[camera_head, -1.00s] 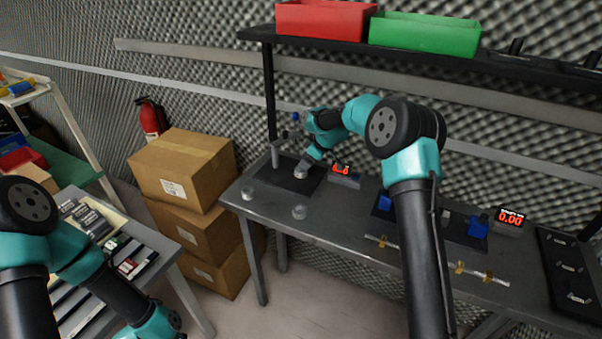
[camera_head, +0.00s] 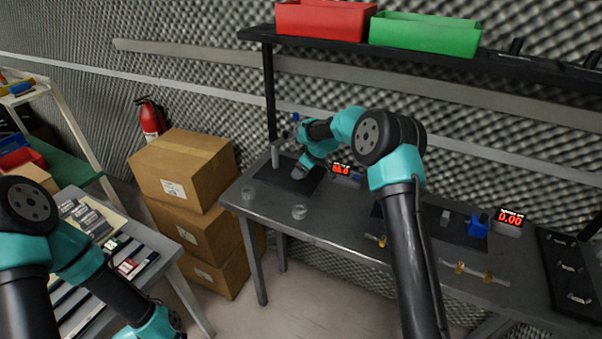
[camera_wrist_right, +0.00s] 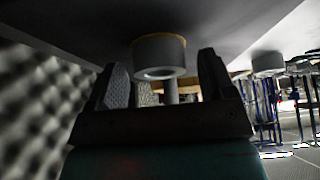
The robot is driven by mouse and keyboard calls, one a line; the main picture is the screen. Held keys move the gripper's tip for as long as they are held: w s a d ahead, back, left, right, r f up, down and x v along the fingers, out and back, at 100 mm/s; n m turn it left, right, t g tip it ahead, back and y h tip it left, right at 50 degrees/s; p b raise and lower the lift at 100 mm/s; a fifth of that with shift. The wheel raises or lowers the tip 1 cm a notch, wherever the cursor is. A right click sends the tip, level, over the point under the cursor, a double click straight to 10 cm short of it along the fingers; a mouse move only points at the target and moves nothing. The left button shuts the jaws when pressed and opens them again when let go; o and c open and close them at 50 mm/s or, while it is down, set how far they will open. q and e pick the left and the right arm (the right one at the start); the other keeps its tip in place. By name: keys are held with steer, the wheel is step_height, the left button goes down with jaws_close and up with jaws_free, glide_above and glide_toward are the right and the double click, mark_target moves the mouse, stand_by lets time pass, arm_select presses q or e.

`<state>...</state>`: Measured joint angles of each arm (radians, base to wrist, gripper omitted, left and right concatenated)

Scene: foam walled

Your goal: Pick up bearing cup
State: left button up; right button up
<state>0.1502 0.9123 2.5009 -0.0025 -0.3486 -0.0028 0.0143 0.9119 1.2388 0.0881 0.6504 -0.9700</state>
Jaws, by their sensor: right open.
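A grey, round, hollow bearing cup (camera_wrist_right: 160,62) with a thin golden rim shows between the fingers of my right gripper (camera_wrist_right: 164,80) in the right wrist view. The fingers are open, one on each side of it, with gaps visible. In the head view my right gripper (camera_head: 298,173) is low over a dark mat at the bench's left part, and hides the cup there. Two pale round cups, one (camera_head: 247,193) at the left end and one (camera_head: 299,212) near the front edge, stand on the bench.
The bench (camera_head: 330,225) has a post stand (camera_head: 276,153) close to the gripper and a red-digit display (camera_head: 341,169) to its right. A blue fixture (camera_head: 477,226) and second display (camera_head: 510,218) stand farther right. A shelf with red (camera_head: 325,18) and green bins (camera_head: 425,33) is above.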

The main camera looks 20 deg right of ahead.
steer(key=c, duration=1)
steer(key=shift+c, duration=0.2)
steer(key=shift+s+a+r, duration=0.1)
steer(key=shift+r, duration=0.25)
steer(key=shift+c, duration=1.1)
steer(key=shift+r, duration=0.4)
step_height(320, 180, up, 6)
steer(key=shift+f, duration=0.15)
steer(key=s+a, duration=1.3)
steer(key=s, duration=0.1)
steer(key=shift+s+a, duration=0.15)
steer(key=shift+s, duration=0.2)
steer(key=shift+f, duration=0.1)
